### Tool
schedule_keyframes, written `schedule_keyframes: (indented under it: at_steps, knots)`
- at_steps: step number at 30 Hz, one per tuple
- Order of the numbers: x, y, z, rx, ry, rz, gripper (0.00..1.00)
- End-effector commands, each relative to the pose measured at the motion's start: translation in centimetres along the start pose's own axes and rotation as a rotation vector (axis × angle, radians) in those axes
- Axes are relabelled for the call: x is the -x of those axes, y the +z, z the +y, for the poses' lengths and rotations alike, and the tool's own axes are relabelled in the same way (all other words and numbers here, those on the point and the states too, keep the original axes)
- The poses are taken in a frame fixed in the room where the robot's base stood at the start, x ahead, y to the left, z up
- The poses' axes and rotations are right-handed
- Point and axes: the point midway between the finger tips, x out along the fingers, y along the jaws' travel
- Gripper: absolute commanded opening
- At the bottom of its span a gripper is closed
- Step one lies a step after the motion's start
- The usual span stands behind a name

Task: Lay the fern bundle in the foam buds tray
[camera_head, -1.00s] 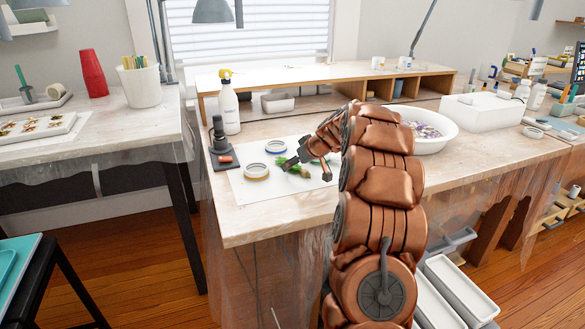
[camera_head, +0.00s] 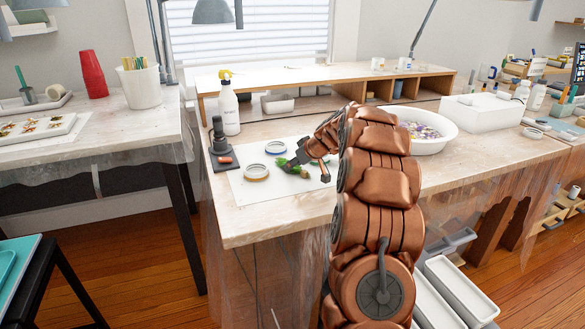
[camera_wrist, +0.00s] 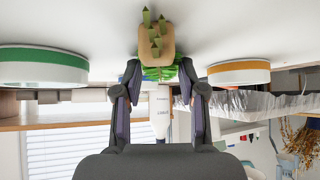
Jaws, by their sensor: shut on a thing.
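The fern bundle (camera_head: 284,162) is green with a tan part, low over or on the white sheet on the middle table. My gripper (camera_head: 295,164) is shut on it. In the wrist view the bundle (camera_wrist: 156,44) shows a tan wrap with green tips above and green fronds below, between the fingertips (camera_wrist: 157,72). I cannot tell whether it still touches the sheet. A white tray with orange and brown bud-like pieces, likely the foam buds tray (camera_head: 72,122), lies on the left table. The fingers hide part of the bundle.
A spray bottle (camera_head: 229,108) and a dark stand (camera_head: 219,145) are behind left. A bowl of petals (camera_head: 429,144) stands right. A gap separates the two tables.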

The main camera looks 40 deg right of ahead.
Motion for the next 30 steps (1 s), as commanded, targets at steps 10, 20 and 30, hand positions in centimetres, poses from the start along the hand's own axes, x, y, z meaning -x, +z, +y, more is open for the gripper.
schedule_keyframes:
  at_steps: [10,20,30]
  knots:
    - [0.8,-0.9,0.1,0.002,0.002,0.003,0.1]
    - [2.7,-2.3,-0.2,0.0,-0.001,-0.001,0.1]
    - [4.3,-1.1,-1.6,0.0,-0.001,0.001,0.1]
